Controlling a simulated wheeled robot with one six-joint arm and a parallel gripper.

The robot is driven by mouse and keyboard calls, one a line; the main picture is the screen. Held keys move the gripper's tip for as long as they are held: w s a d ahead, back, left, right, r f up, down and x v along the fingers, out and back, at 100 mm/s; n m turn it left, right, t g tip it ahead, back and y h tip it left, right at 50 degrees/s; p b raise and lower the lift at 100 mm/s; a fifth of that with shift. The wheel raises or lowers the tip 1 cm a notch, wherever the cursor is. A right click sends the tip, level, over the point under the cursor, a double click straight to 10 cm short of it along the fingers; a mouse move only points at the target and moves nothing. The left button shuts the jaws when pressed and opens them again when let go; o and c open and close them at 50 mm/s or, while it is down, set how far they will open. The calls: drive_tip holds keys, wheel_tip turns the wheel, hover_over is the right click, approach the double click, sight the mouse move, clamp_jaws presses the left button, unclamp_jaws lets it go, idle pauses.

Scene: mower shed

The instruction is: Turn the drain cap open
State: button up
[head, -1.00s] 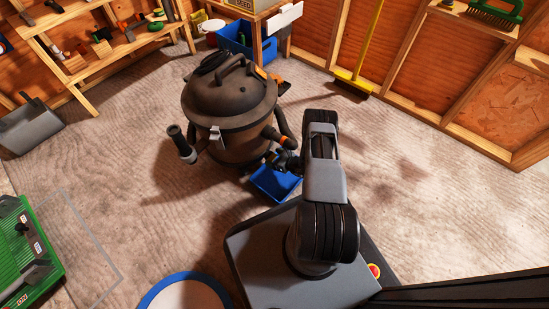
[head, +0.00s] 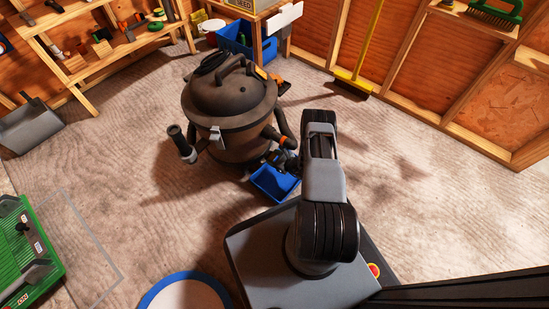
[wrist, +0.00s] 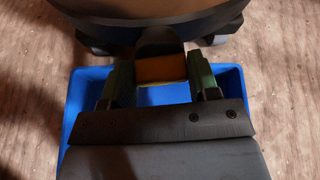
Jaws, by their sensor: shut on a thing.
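The brown drum-shaped shop vacuum (head: 232,108) stands upright on the floor. In the wrist view, the drain cap (wrist: 160,69) shows as an orange band against a dark part at the vacuum's lower edge. My gripper (wrist: 159,82) is shut on the cap, one green-padded finger on each side. In the head view, my gripper (head: 284,161) is low at the vacuum's right front, largely hidden by my arm, and the cap cannot be made out. A blue tray (head: 274,186) lies on the floor below the gripper; it also shows in the wrist view (wrist: 77,103).
The vacuum's dark castors (wrist: 98,45) rest close to the tray. A grey dustpan-like bin (head: 30,127) and a green machine (head: 27,250) are at the left. A yellow broom (head: 366,50) leans at the back wall. The floor at right is clear.

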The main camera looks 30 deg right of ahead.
drive_tip(key=n, duration=0.1)
drive_tip(key=n+h, duration=0.1)
drive_tip(key=n+t, duration=0.1)
drive_tip(key=shift+s+a+f+h, duration=0.15)
drive_tip(key=shift+a+h, duration=0.1)
drive_tip(key=shift+h, duration=0.15)
drive_tip(key=shift+s+a+f+n+t+h, duration=0.15)
drive_tip(key=shift+n+t+h, duration=0.2)
drive_tip(key=shift+n+t, duration=0.8)
drive_tip(key=shift+w+f+n+t+h, duration=0.1)
drive_tip(key=shift+f+n+t+h, duration=0.2)
drive_tip(key=shift+n, duration=1.6)
drive_tip(key=shift+s+a+f+n+t+h, duration=0.1)
drive_tip(key=shift+n+t+h, duration=0.5)
drive_tip(key=shift+n, duration=0.95)
drive_tip(key=shift+t, duration=0.25)
drive_tip(key=o, duration=0.9)
drive_tip(key=shift+r, duration=0.1)
drive_tip(key=shift+n, duration=0.3)
